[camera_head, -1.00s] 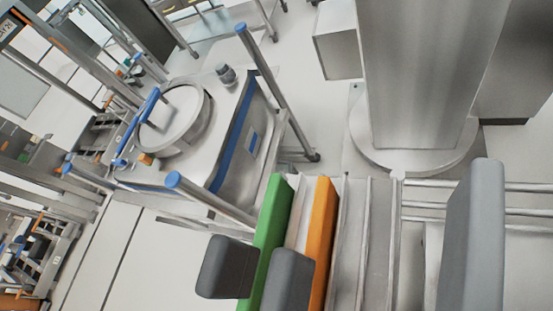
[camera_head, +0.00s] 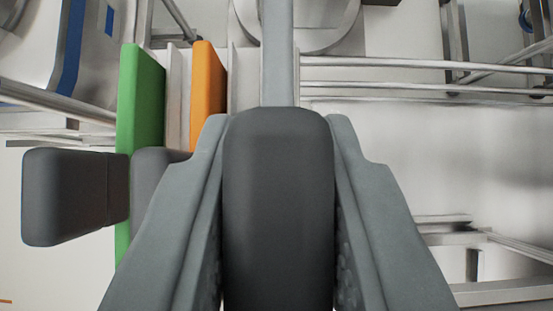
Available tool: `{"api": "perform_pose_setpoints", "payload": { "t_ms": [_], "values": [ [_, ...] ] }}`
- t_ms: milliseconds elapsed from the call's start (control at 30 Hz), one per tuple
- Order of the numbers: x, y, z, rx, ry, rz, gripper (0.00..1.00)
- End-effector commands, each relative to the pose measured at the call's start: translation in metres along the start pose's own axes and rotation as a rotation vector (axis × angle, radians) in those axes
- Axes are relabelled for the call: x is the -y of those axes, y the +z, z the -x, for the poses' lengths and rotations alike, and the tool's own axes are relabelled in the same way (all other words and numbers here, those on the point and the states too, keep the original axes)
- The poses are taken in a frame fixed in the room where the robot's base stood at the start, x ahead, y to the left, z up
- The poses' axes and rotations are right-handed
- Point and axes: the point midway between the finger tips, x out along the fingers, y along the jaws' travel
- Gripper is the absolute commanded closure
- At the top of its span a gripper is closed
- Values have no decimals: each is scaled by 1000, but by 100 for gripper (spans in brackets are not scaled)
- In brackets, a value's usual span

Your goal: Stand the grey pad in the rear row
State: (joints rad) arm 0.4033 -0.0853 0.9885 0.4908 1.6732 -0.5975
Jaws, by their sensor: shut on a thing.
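My gripper (camera_head: 278,135) is shut on the dark grey handle (camera_head: 278,200) of the grey pad, with one finger on each side. The light grey edge of the grey pad (camera_head: 277,50) shows beyond the handle, upright in the picture; the rest is hidden behind handle and fingers. It lies right of the orange pad (camera_head: 207,85), with a gap between them. I cannot tell whether it stands in a slot or is held clear. The green pad (camera_head: 140,100) stands further left.
Dark handles stick out from the green pad (camera_head: 65,195) and the orange pad (camera_head: 155,170), close to my left finger. Thin rack dividers (camera_head: 178,90) stand between the pads. Metal rails (camera_head: 420,63) run to the right. Right of my gripper is open space above a pale floor.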

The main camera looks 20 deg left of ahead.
Motion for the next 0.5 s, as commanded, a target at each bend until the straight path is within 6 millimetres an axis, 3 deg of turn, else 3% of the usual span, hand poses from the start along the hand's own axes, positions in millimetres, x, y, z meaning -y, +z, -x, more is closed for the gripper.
{"api": "perform_pose_setpoints", "payload": {
  "t_ms": [500],
  "values": [
    [0, 22, -25, 0, 0, 0, 100]
  ]
}}
